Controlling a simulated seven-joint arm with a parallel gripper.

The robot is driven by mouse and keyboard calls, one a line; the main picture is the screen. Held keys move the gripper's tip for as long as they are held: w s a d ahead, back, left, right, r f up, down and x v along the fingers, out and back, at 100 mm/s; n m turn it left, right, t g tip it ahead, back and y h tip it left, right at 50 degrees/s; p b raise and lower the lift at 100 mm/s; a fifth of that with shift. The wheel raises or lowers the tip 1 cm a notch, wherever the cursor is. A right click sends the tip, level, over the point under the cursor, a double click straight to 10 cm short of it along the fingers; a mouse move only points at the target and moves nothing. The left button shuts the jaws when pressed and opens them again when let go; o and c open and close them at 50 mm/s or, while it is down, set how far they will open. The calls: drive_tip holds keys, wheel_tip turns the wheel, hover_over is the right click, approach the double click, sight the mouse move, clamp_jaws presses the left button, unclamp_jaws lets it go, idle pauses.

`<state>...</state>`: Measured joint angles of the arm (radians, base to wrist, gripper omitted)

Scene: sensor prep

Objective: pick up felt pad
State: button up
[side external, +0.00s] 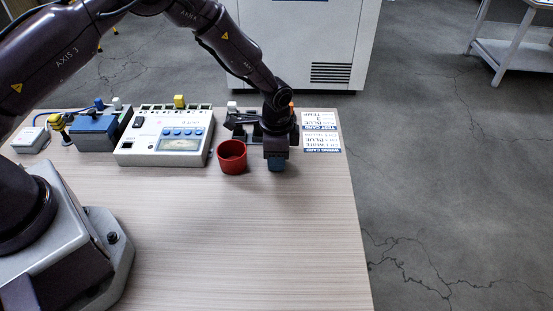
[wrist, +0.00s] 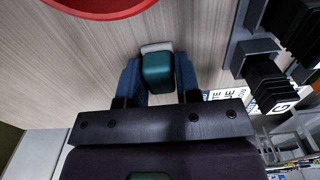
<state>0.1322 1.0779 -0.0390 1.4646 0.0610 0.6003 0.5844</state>
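In the wrist view, a teal-green block with a pale grey layer at its far end, which looks like the felt pad (wrist: 158,72), is between the two blue fingers of my gripper (wrist: 159,78). The fingers stand close along both its sides; I cannot tell whether they press on it. In the side view my gripper (side external: 277,165) points down close to the table, just right of the red cup, and the pad is hidden there.
The red cup (side external: 232,157) stands just left of my gripper. A dark fixture (side external: 240,122) and printed cards (side external: 321,133) lie behind it. A white meter box (side external: 166,136) and a blue-grey box (side external: 95,132) stand farther left. The table's front (side external: 230,240) is clear.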

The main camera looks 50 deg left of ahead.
drive_tip(key=shift+r, duration=0.5)
wheel_tip(320, 180, up, 3)
drive_tip(key=shift+s+f, duration=0.1)
drive_tip(key=shift+f, duration=0.05)
drive_tip(key=s+a+r, duration=0.2)
drive_tip(key=s+r, duration=0.7)
drive_tip(key=s, duration=0.4)
drive_tip(key=shift+s+r, duration=0.15)
drive_tip(key=shift+s, duration=0.2)
drive_tip(key=shift+a, duration=0.1)
